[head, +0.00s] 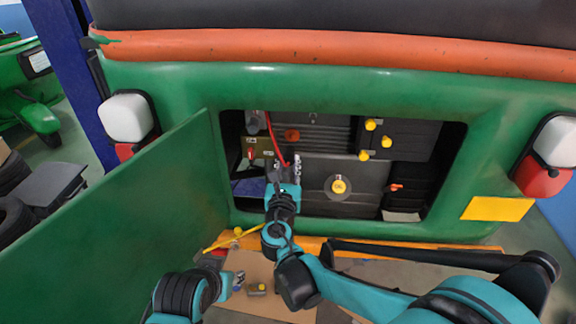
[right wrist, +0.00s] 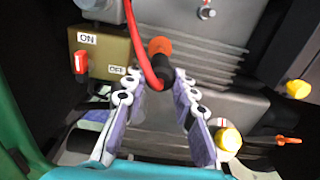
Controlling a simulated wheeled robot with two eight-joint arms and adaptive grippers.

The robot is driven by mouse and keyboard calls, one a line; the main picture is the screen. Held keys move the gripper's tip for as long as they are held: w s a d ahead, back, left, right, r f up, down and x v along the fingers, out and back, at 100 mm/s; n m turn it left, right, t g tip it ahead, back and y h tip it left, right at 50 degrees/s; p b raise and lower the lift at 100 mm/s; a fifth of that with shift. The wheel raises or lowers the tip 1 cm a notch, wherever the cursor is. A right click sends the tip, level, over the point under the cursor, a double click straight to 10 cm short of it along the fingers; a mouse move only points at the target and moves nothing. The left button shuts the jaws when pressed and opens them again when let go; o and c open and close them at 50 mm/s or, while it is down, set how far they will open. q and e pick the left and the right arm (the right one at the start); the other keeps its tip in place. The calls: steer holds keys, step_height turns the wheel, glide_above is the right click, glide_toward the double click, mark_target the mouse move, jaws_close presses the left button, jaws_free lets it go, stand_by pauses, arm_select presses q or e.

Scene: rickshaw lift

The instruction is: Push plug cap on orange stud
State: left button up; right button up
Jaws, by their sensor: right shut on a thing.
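My right gripper (head: 283,165) reaches into the open rear engine bay. In the right wrist view its fingers (right wrist: 158,92) are shut on the black plug cap (right wrist: 163,70) at the end of a red cable. The orange stud (right wrist: 158,46) shows just beyond the cap, which overlaps it in that view; I cannot tell whether they touch. In the head view the orange stud (head: 292,135) is just above the fingertips, and the cap is hard to make out. My left gripper (head: 236,281) is low at the left, outside the bay; its jaw state is unclear.
An ON/OFF switch box (right wrist: 103,53) with a red lever stands left of the stud. Yellow caps (head: 370,124) and a yellow round cap (head: 339,187) sit to the right. The green hatch door (head: 140,230) hangs open at left. A small yellow-topped part (head: 257,289) lies below.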

mark_target(290, 150)
steer(key=shift+w+b, duration=0.35)
steer(key=shift+w, duration=3)
stand_by(1.9)
steer(key=o, duration=1.1)
steer(key=shift+c, duration=0.4)
steer(key=shift+s, duration=4.05)
steer(key=s+p, duration=0.1)
steer(key=s, duration=1)
